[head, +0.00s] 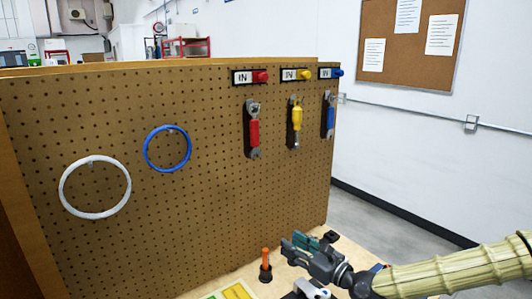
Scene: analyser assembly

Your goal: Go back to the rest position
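My gripper (308,247) is at the lower right of the head view, at the end of my arm in a pale ribbed sleeve. It is dark grey with a teal part near its tip. It appears above the wooden worktop (222,285), in front of the pegboard. I cannot tell whether its fingers are open or shut, or whether the teal part belongs to it.
The pegboard (95,240) holds a white ring (66,204), a blue ring (147,153), and red (254,133), yellow (296,115) and blue (331,115) tools. An orange-handled item (265,258) stands upright left of my gripper. A yellow item (237,292) lies at the bottom edge.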

